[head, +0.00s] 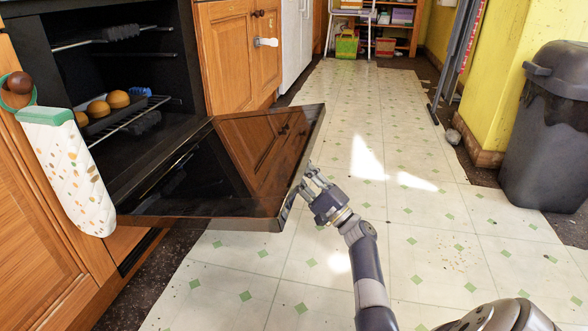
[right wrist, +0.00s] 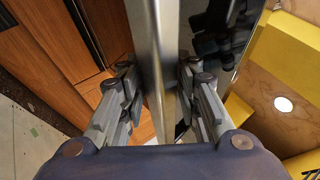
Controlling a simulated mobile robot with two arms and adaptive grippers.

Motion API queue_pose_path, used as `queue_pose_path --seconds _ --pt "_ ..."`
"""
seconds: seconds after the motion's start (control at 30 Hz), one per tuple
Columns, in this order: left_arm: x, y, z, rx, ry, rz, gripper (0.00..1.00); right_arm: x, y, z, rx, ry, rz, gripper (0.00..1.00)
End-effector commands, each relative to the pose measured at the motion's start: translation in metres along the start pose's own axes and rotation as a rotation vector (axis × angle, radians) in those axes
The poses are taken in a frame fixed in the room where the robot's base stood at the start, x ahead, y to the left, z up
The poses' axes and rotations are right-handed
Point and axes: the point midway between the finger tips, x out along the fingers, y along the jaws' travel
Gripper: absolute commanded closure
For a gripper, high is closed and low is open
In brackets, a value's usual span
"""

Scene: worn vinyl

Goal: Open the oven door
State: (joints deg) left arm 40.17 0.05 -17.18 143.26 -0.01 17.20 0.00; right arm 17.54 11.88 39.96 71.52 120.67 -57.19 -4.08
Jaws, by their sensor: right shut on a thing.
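The oven door (head: 240,165) is swung far down, lying close to level in front of the oven (head: 110,60). Its dark glass reflects the cabinets. The oven's inside is in plain view, with racks and a tin of several buns (head: 105,105). My right gripper (head: 309,184) is at the door's outer edge, on the side away from the oven. In the right wrist view its two fingers (right wrist: 158,95) are shut on the metal handle bar (right wrist: 157,60) of the door, one on each side. My left gripper is not in view.
A white patterned oven mitt (head: 68,170) hangs from a round cabinet knob left of the oven. A dark bin (head: 548,125) stands at the right by a yellow wall. The tiled floor (head: 400,220) between is clear. A shelf (head: 385,40) stands at the far end.

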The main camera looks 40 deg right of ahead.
Motion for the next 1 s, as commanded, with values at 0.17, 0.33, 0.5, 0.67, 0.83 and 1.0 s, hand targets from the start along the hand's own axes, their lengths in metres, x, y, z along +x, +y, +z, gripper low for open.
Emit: queue_pose_path --seconds 0.17,0.33,0.5,0.67,0.83,1.0 --pt "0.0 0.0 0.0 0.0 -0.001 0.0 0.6 0.001 0.006 0.002 0.006 -0.008 0.003 1.0" --pt "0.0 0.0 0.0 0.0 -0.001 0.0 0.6 0.002 0.005 0.002 0.006 -0.008 0.003 1.0" --pt "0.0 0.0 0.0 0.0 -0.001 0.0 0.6 0.002 0.005 0.002 0.006 -0.007 0.003 0.61" --pt "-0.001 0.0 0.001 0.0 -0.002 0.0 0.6 0.001 0.004 0.001 0.005 -0.005 0.001 0.57" --pt "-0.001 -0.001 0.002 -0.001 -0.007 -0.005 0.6 0.001 0.002 0.0 0.003 -0.003 -0.001 0.57" --pt "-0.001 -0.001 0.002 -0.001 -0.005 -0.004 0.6 0.007 -0.01 0.003 0.0 -0.005 -0.003 0.57"
